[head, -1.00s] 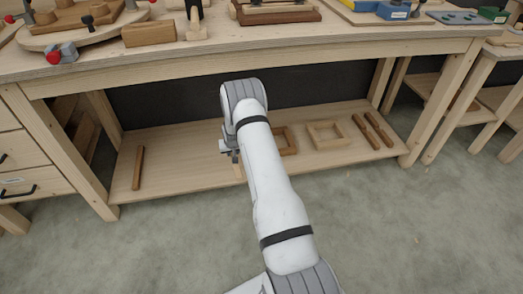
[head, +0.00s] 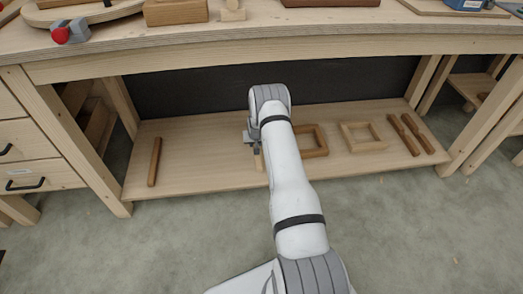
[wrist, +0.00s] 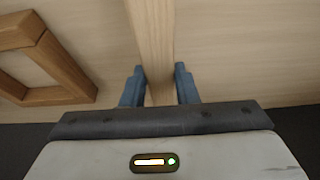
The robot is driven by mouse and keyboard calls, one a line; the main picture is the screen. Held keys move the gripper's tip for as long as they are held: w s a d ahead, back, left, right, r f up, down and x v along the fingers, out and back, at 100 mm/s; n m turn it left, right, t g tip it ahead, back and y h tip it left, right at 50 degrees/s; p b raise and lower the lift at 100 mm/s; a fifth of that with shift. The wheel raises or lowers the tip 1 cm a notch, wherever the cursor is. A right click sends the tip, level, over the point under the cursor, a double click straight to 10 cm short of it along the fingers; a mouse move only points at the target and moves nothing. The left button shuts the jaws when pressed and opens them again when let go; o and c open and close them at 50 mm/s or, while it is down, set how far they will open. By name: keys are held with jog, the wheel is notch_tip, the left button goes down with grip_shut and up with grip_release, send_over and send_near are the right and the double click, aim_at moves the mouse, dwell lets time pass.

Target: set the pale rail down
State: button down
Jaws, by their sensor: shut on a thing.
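The pale rail (wrist: 152,35) stands out from between my fingers in the wrist view, over the light wooden shelf. My gripper (wrist: 159,70) is shut on the pale rail, with a blue-grey finger on each side. In the head view, a short piece of the rail (head: 258,160) shows beside my arm, below the gripper (head: 253,141), over the middle of the lower shelf (head: 205,150). My arm hides part of it. I cannot tell whether the rail touches the shelf.
A dark wooden bar (head: 154,162) lies at the shelf's left. A brown frame (head: 318,141) lies right of my arm, then a paler frame (head: 362,137) and two brown bars (head: 416,134). The workbench top (head: 330,38) overhangs the shelf; legs stand at both sides.

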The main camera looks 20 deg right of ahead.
jog(key=f+b, duration=0.2)
jog(key=f, duration=0.4)
jog(key=shift+a+f, duration=0.2)
jog(key=shift+f, duration=0.1)
jog(key=shift+f, duration=0.1)
jog(key=c, duration=1.1)
grip_release()
jog(key=p+v, duration=0.4)
jog(key=v, duration=0.8)
jog(key=shift+a, duration=0.1)
